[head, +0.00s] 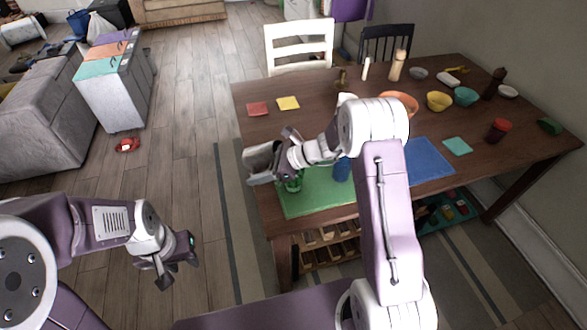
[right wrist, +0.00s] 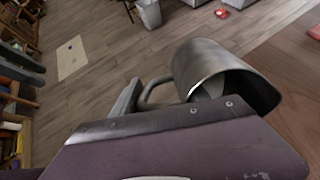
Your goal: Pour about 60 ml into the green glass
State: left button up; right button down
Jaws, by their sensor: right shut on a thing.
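A grey metal jug (head: 262,162) is held by my right gripper (head: 279,160), over the table's left edge. In the right wrist view the jug (right wrist: 215,72) lies tilted, with its handle (right wrist: 157,90) at the fingers; its contents cannot be made out. The green glass (head: 293,184) stands on the green mat (head: 310,200), just below and right of the jug, partly hidden by my right gripper. I cannot see what is in the glass. My left gripper (head: 178,270) is empty, away from the table at lower left, its fingers apart.
A blue cup (head: 341,170) stands on the green mat, right of the glass and close to my right arm. A blue mat (head: 428,160), bowls (head: 439,101) and a red-lidded jar (head: 498,130) are further right.

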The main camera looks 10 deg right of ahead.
jog(key=shift+r, duration=0.1)
dwell(0.8)
jog(key=shift+r+p, duration=0.15)
jog(key=shift+p, duration=0.35)
jog(key=f+g+h+p, duration=0.1)
jog(key=f+h+p, duration=0.1)
jog(key=p, duration=0.4)
jog(key=a+f+g+h+p, duration=0.1)
jog(key=f+h+p, duration=0.1)
jog(key=p, duration=0.4)
jog(key=f+h+p, duration=0.1)
jog(key=h+p, duration=0.2)
jog(key=p, duration=0.3)
jog(key=shift+w+a+f+g, duration=0.3)
jog(key=shift+a+f+g, duration=0.05)
jog(key=shift+f+g, duration=0.05)
jog(key=shift+a+f, duration=0.1)
jog(key=shift+f, duration=0.05)
jog(key=h+b, duration=0.1)
jog(key=b, duration=0.1)
jog(key=g+h+b, duration=0.1)
jog(key=b, duration=0.2)
jog(key=f+h+b, duration=0.1)
jog(key=b, duration=0.1)
jog(key=shift+w+a+f+g, duration=0.1)
jog(key=shift+w+a+g, duration=0.2)
jog(key=shift+a, duration=0.1)
